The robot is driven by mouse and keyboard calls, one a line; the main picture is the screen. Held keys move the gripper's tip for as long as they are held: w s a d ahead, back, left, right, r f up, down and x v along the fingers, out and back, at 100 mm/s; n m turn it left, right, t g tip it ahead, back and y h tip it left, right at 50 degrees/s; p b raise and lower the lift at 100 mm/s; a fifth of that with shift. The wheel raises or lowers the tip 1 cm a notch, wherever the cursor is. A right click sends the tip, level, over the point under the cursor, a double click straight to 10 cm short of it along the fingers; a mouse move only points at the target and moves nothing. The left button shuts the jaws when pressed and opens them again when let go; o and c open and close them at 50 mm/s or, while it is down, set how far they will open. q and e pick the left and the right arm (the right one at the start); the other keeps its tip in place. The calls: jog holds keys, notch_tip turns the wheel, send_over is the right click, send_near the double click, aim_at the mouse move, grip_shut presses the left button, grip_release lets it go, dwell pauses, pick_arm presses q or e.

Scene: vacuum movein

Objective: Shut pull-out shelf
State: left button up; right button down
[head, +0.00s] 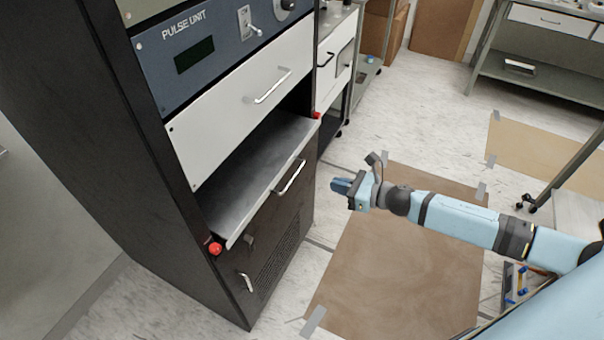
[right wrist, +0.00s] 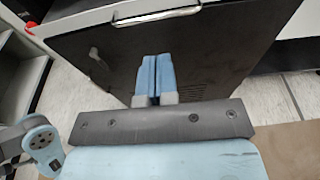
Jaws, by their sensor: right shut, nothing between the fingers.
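The pull-out shelf (head: 255,165) is a grey metal tray that sticks out of the black rack cabinet, below a white drawer front. Its front edge carries a silver handle (head: 290,177), which also shows at the top of the right wrist view (right wrist: 157,16). Red knobs sit at its two front corners, one near the left (head: 215,248) and one at the far right (head: 317,115). My right gripper (head: 341,186) is shut and empty, in front of the shelf and apart from it. Its blue fingers (right wrist: 155,78) point at the cabinet in the right wrist view. My left gripper is not in view.
The black cabinet (head: 115,130) has a pulse unit panel (head: 205,50) and a white drawer (head: 240,100) above the shelf. A brown mat (head: 400,270) lies on the floor in front. A table (head: 540,70) stands at the back right.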

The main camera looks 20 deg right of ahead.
send_near(284, 168)
jog(key=w+a+f, duration=0.2)
jog(key=shift+w+a+f+p, duration=0.1)
jog(key=shift+w+p, duration=0.15)
jog(key=shift+p, duration=0.05)
jog(key=x, duration=0.3)
jog(key=shift+w+a+r+b, duration=0.25)
jog(key=shift+w+r+b, duration=0.05)
jog(key=shift+w+b, duration=0.1)
jog(key=shift+w+a, duration=0.1)
jog(key=shift+a, duration=0.05)
jog(key=shift+r, duration=0.2)
